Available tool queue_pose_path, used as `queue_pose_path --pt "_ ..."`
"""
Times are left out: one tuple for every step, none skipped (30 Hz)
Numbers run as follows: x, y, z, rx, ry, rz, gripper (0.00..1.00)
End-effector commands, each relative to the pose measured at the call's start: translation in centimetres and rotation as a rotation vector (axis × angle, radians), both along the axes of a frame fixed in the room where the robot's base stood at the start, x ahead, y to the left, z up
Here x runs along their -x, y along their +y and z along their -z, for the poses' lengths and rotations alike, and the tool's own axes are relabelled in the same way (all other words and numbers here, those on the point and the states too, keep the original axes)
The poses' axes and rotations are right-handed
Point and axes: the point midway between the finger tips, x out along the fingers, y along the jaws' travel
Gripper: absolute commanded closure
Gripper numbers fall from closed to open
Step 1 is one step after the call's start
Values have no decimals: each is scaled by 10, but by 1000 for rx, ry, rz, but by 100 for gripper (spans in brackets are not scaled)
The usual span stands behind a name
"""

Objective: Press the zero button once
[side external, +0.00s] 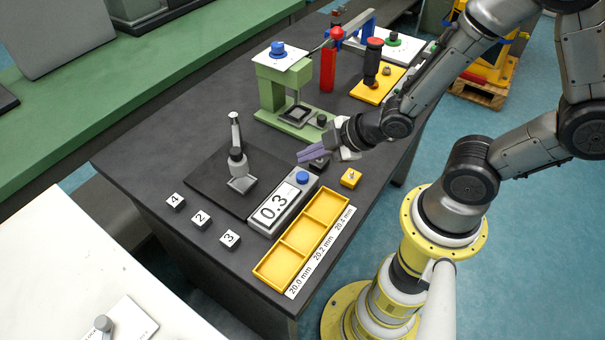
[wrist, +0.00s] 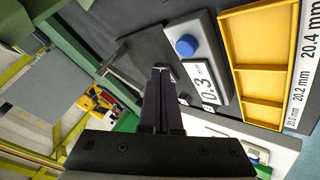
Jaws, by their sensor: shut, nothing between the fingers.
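The grey readout unit (side external: 283,204) lies on the dark table and its display shows 0.3. A round blue button (side external: 302,177), the only large button on the unit, sits at its far end. In the wrist view the blue button (wrist: 186,46) is right of and above the fingertips, beside the display (wrist: 207,83). My gripper (side external: 301,156) is shut and empty, its fingers pointing left. In the side view its tips appear just above the blue button, apart from it. My gripper also shows in the wrist view (wrist: 161,70).
A measuring stand (side external: 238,165) on a black plate is left of the readout. Numbered blocks (side external: 201,219) lie in front. A yellow three-compartment tray (side external: 266,269) is beside the readout. A green press (side external: 273,92) with its own blue knob (side external: 278,49) stands behind.

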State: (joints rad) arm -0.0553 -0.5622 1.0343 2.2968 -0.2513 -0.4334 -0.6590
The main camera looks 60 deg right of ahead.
Motion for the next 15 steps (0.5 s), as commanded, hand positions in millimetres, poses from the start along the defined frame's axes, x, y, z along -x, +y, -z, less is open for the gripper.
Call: queue_pose_path --pt "0 0 7 0 3 -1 100" --pt "0 0 10 -1 4 0 100" --pt "0 0 13 -1 2 0 100" --pt "0 0 16 -1 3 0 100" --pt "0 0 18 -1 2 0 100" --pt "0 0 21 -1 2 -1 100" --pt "0 0 22 -1 2 -1 100" --pt "0 0 24 -1 2 -1 100" --pt "0 0 25 0 1 -1 100" --pt "0 0 26 0 1 -1 100" --pt "0 0 26 0 0 0 100" --pt "0 0 27 0 0 0 100" --pt "0 0 27 0 0 0 100" --pt "0 0 27 0 0 0 100" --pt "0 0 27 0 -1 0 100"
